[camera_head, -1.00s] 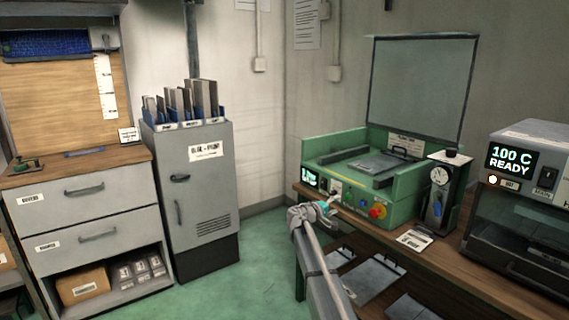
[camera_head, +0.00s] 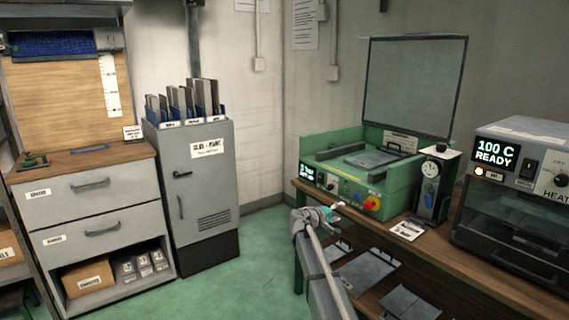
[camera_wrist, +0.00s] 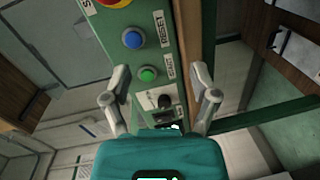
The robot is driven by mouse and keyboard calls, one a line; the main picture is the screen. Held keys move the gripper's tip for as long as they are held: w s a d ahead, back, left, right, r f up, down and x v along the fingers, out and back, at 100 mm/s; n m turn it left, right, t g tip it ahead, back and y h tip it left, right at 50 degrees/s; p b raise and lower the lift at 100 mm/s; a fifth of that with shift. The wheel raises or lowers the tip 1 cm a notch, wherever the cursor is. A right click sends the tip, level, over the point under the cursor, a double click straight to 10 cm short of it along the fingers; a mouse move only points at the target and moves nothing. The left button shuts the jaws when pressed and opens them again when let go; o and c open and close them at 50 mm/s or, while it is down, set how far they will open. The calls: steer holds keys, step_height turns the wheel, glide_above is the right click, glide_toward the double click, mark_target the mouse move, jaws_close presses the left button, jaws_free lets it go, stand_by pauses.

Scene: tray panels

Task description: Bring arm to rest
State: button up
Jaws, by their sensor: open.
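My gripper (camera_head: 329,211) is at the end of my arm, low in front of the green machine (camera_head: 372,200) in the head view. In the wrist view my gripper (camera_wrist: 163,85) has its two grey fingers spread apart with nothing between them. Beyond the fingers is the machine's green front panel (camera_wrist: 146,50) with a blue button (camera_wrist: 133,38), a green button (camera_wrist: 148,74) and a black knob. In the head view a flat grey tray panel (camera_head: 380,158) lies on top of the machine. I cannot tell the exact gap between fingertips and panel.
A wooden bench (camera_head: 440,244) carries the machine, a dial gauge (camera_head: 431,185) and a heater (camera_head: 520,190) reading 100 C READY. Grey panels (camera_head: 370,268) lie below it. A grey cabinet (camera_head: 200,190) and drawers (camera_head: 92,192) stand left. Green floor (camera_head: 255,240) between is clear.

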steer(key=s+d+f+m+g+y, duration=0.25)
steer(key=s+f, duration=0.25)
steer(key=s, duration=0.5)
steer(key=s+d+f+m+g+y, duration=0.1)
steer(key=s+d+f+g+y, duration=0.15)
steer(key=s+f, duration=0.6)
steer(key=s+a+f+g+y, duration=0.1)
steer(key=s+a+y, duration=0.2)
steer(key=s, duration=0.5)
steer(key=s+a+f+m+g+y, duration=0.1)
steer(key=s+a+g+y, duration=0.15)
steer(key=s, duration=0.65)
steer(key=s+a+f+g+y, duration=0.1)
steer(key=s+a+y, duration=0.25)
steer(key=s, duration=0.45)
step_height(320, 180, up, 28)
steer(key=d+p, duration=0.1)
steer(key=p, duration=2.7)
steer(key=shift+w, duration=0.35)
steer(key=shift+r, duration=0.1)
